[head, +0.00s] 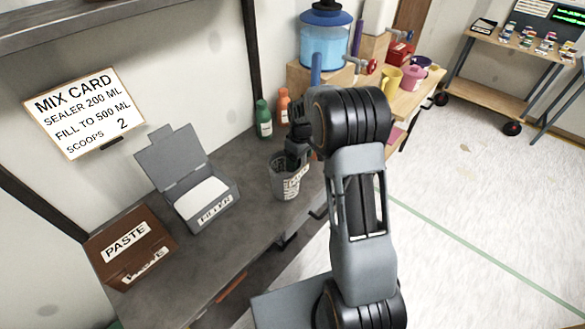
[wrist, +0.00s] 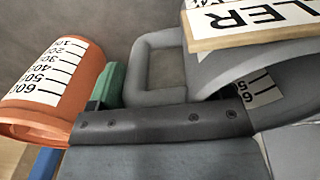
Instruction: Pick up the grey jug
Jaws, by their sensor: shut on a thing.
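The grey jug (head: 279,183), with a white scale label, is upright at the bench's back right part in the head view. My gripper (head: 295,158) reaches down into its top and is shut on it. The fingertips are partly hidden by the jug and the arm. In the wrist view the jug (wrist: 222,68) fills the right side, with its square grey handle to the left. The dark jaw lies across the lower middle, against the jug. I cannot tell whether the jug's base touches the bench.
A green bottle (head: 263,119) and an orange bottle (head: 283,104) stand just behind the jug. A blue water tank (head: 324,45) is behind. Bare bench lies between filter box and jug.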

